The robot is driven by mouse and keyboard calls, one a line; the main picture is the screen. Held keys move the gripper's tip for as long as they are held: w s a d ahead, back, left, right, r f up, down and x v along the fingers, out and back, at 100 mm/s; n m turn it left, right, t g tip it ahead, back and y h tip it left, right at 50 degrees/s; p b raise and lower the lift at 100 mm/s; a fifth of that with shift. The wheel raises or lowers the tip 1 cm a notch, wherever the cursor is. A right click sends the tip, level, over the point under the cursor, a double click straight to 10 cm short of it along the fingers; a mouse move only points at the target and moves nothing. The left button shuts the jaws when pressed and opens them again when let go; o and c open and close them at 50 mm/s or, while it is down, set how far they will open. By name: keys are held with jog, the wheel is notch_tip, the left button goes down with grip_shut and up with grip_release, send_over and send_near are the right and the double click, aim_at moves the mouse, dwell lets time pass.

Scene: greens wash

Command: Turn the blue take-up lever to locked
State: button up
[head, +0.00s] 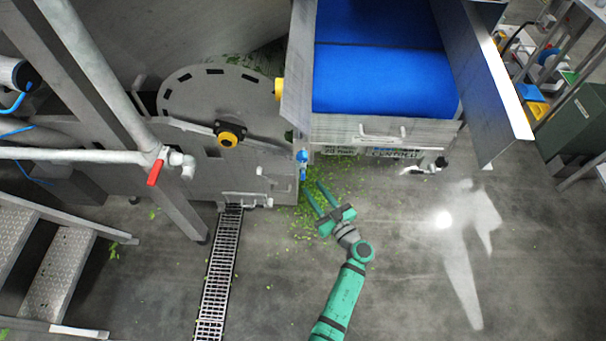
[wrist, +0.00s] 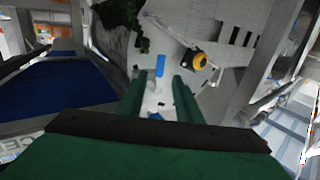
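The blue take-up lever (head: 302,157) is small and sits at the lower left corner of the conveyor frame, beside the grey machine. It also shows in the wrist view (wrist: 160,66) as a short blue bar, upright in the picture, just beyond and between my fingertips. My gripper (head: 318,198) is open, with its two green fingers apart and nothing between them, below and to the right of the lever in the head view. In the wrist view my gripper (wrist: 160,90) frames the lever, and a second small blue part (wrist: 155,116) shows between the fingers. I see no contact.
The blue conveyor belt (head: 385,80) with metal side walls is above right. A grey drum plate with a yellow hub (head: 229,138) is left. A red-handled valve (head: 156,170) is on a white pipe. A floor drain (head: 219,275) runs below; open floor lies right.

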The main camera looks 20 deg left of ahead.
aim_at(304, 176)
jog(key=x, duration=0.8)
jog(key=shift+w+a, duration=0.1)
jog(key=shift+c, duration=0.4)
grip_shut()
